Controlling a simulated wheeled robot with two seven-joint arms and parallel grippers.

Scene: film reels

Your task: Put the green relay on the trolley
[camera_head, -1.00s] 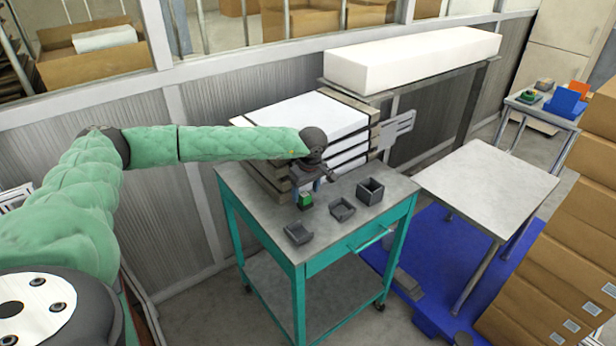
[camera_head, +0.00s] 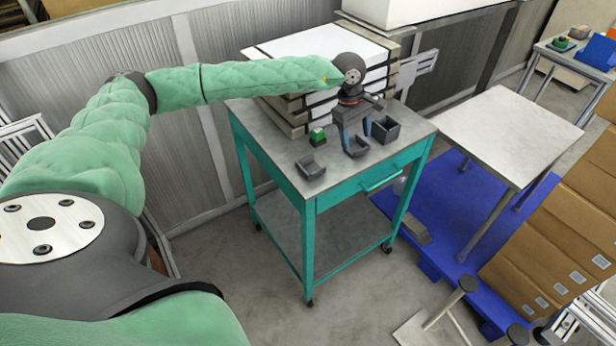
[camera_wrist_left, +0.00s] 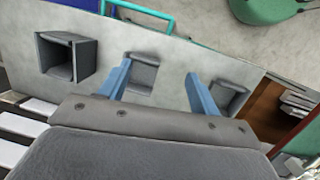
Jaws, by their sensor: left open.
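The green relay (camera_head: 317,136), a small block with a green top and dark base, stands on the grey top of the teal trolley (camera_head: 262,147), near its left side. My left gripper (camera_head: 356,137) is open and empty above the trolley top, right of the relay and apart from it. Its blue fingers also show in the left wrist view (camera_wrist_left: 158,70), with a small dark tray (camera_wrist_left: 143,74) beyond them. The relay cannot be made out in the left wrist view. My right gripper is out of view.
On the trolley top are a dark open bin (camera_head: 311,168) and a square dark box (camera_head: 386,129). A pale table (camera_head: 505,130) stands to the right. A far table holds another green item (camera_head: 562,44) and a blue bin (camera_head: 597,52).

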